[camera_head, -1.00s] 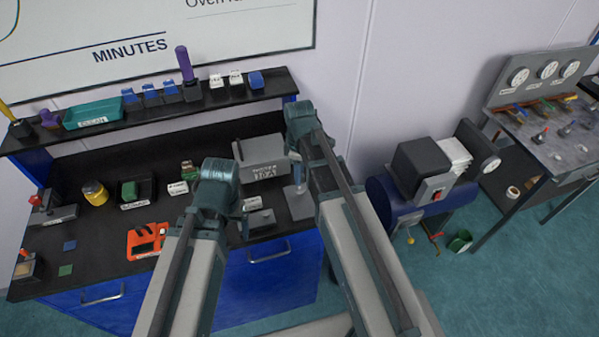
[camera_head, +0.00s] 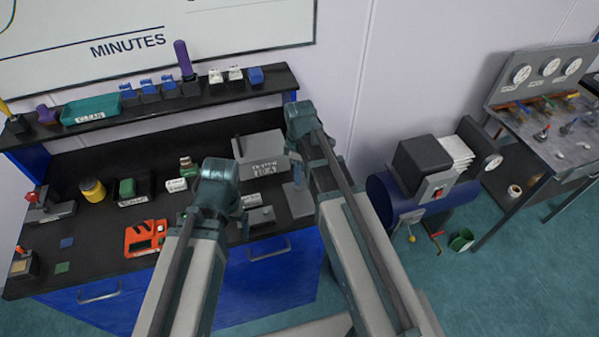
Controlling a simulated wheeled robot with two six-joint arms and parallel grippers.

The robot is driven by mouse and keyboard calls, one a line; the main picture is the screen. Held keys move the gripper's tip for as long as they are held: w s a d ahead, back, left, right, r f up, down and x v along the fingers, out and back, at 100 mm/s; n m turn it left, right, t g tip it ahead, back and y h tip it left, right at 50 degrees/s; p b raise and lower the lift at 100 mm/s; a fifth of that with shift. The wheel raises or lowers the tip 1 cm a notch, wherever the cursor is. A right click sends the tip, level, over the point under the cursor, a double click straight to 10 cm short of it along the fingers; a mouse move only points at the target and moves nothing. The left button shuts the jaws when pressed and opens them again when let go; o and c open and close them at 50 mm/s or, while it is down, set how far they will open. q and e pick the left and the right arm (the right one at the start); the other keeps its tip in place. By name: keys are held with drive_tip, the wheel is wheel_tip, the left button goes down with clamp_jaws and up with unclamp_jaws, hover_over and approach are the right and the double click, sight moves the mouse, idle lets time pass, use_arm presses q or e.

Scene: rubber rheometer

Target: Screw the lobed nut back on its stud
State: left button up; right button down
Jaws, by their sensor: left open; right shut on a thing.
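I cannot make out the lobed nut or its stud; they are too small or hidden behind my arms. My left arm reaches over the bench's front. Its gripper (camera_head: 238,206) is open, mostly hidden beyond the teal joint, near small grey parts on the bench. My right arm reaches further back, beside a grey boxy instrument (camera_head: 262,158) with white lettering. My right gripper (camera_head: 297,174) is low behind the arm's teal joint and mostly covered. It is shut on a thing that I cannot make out. A grey plate (camera_head: 262,217) lies in front of the instrument.
The black bench (camera_head: 100,228) carries an orange device (camera_head: 145,238), a yellow pot (camera_head: 93,190), a dark tray with a green block (camera_head: 127,187) and small blue and green squares. A shelf (camera_head: 215,99) runs behind. A blue cylindrical machine (camera_head: 385,200) stands right of the bench.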

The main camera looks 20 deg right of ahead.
drive_tip(key=shift+f, duration=0.25)
drive_tip(key=shift+f+b, duration=1.1)
drive_tip(key=shift+b, duration=0.25)
drive_tip(key=shift+c, duration=1.9)
unclamp_jaws()
drive_tip(key=shift+r, duration=0.1)
clamp_jaws()
drive_tip(key=m, duration=0.4)
drive_tip(key=shift+m, duration=0.3)
drive_tip(key=m, duration=0.4)
drive_tip(key=shift+m, duration=0.3)
